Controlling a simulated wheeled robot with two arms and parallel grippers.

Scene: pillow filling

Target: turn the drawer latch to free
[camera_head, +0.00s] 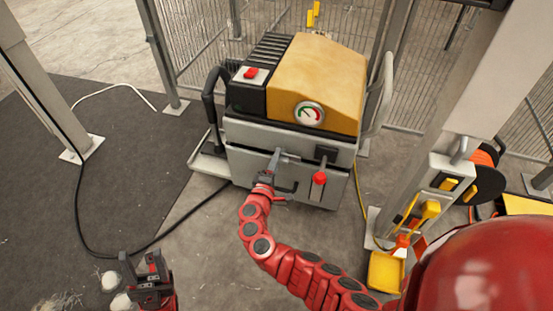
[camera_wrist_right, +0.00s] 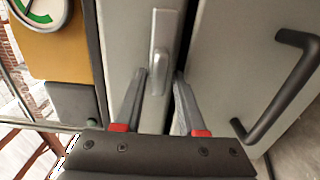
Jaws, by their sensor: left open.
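The drawer latch (camera_wrist_right: 161,45) is a small silver lever on the grey front of the machine, at the seam above the drawer (camera_wrist_right: 225,60). My right gripper (camera_wrist_right: 161,78) is at the latch, its two fingers open on either side of the lever's end. A gap shows between the lever and each finger, so I see no grip. In the head view my right gripper (camera_head: 271,168) reaches up to the machine's front and partly covers the drawer's handle. The dark bar handle (camera_wrist_right: 280,85) shows clearly in the wrist view. My left gripper (camera_head: 142,268) is open and empty, low at the left.
The machine has a yellow top (camera_head: 318,75), a pressure gauge (camera_head: 309,113), a red button (camera_head: 251,72) and a red-knobbed lever (camera_head: 320,178) right of the latch. White fluff balls (camera_head: 110,280) lie near my left gripper. A post (camera_head: 480,100) with tools stands right.

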